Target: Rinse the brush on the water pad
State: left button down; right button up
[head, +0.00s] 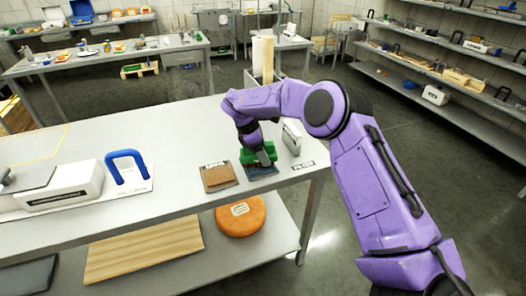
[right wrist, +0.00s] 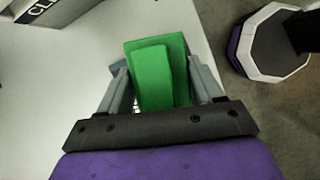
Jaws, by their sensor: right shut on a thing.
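The green brush (head: 248,156) is between the fingers of my right gripper (head: 264,156), low over the table's right end. The right wrist view also shows the green brush (right wrist: 152,75), with a grey finger of the gripper (right wrist: 158,95) on each side of it. A dark blue pad (head: 262,173), which looks like the water pad, lies directly under the brush. I cannot tell for sure whether the bristles touch it, as they are hidden. My left gripper is not in view.
A brown pad (head: 219,178) lies just left of the blue pad. A small label (head: 303,166) lies to its right. An orange cheese wheel (head: 240,215) and a wooden board (head: 145,248) are on the lower shelf. A blue handle (head: 127,166) stands further left. The table's middle is clear.

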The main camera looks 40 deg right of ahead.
aim_at(267, 143)
jog(key=shift+f+b, duration=0.5)
jog(key=shift+b, duration=0.05)
dwell(0.6)
jog(key=shift+b, duration=0.4)
dwell(1.5)
jog(key=shift+r+p, duration=0.45)
jog(key=shift+r, duration=0.4)
jog(key=shift+r+p, duration=1.05)
jog(key=shift+r, duration=1.65)
